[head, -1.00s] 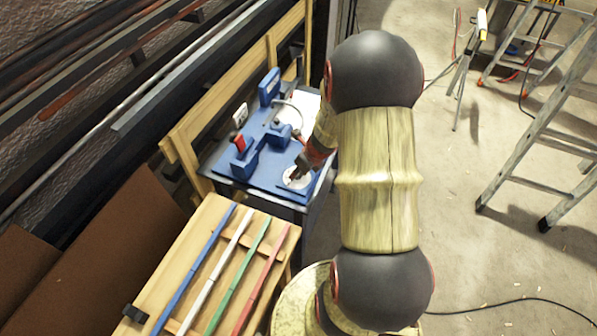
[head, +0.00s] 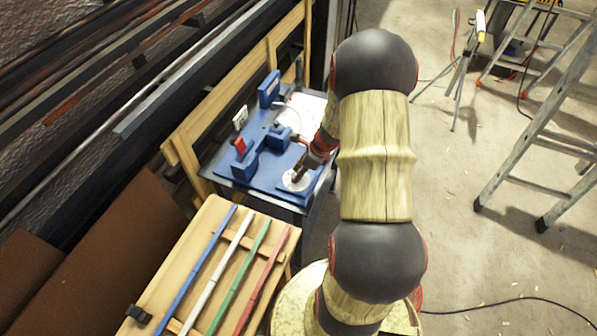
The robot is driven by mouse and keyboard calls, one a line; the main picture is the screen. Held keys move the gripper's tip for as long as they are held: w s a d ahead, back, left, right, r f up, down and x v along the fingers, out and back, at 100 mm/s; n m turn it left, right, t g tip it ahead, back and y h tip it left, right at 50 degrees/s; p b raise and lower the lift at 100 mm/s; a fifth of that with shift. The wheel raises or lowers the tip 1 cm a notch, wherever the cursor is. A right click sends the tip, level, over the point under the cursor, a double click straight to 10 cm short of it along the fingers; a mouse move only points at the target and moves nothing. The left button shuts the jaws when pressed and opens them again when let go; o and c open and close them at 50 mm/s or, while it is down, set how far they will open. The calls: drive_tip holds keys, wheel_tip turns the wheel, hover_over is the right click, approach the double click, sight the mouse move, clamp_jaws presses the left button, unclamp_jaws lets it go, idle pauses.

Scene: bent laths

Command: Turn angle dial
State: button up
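The angle dial (head: 294,181) is a pale round disc at the front right corner of a blue bending machine (head: 244,163) on a dark bench.
A wooden rack (head: 215,288) in front of the bench holds several laths in blue, white, green and red. A stepladder (head: 545,130) stands at the right. Open floor lies between it and my arm.

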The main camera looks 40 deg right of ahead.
drive_tip(key=n+y+p, duration=0.1)
drive_tip(key=n, duration=0.1)
drive_tip(key=n+g+p, duration=0.1)
drive_tip(key=n+p, duration=0.1)
drive_tip(key=n, duration=0.1)
drive_tip(key=shift+w+d+r+n+y, duration=0.1)
drive_tip(key=shift+w+d+n+y, duration=0.1)
drive_tip(key=shift+n+y, duration=0.15)
drive_tip(key=n+g+p, duration=0.1)
drive_tip(key=n, duration=0.1)
drive_tip(key=n+g+y+p, duration=0.1)
drive_tip(key=n+p, duration=0.1)
drive_tip(key=n, duration=0.1)
drive_tip(key=shift+w, duration=0.15)
drive_tip(key=n, duration=0.2)
drive_tip(key=n+g+p, duration=0.1)
drive_tip(key=n+g, duration=0.1)
drive_tip(key=n, duration=0.1)
drive_tip(key=shift+w+n+p, duration=0.25)
drive_tip(key=shift+n+p, duration=0.1)
drive_tip(key=shift+p, duration=0.05)
drive_tip(key=n+g+h+p, duration=0.1)
drive_tip(key=n+g, duration=0.1)
drive_tip(key=n, duration=0.3)
drive_tip(key=shift+w+a, duration=0.1)
drive_tip(key=shift+h, duration=0.25)
drive_tip(key=o, duration=1.2)
drive_tip(key=shift+c, duration=0.2)
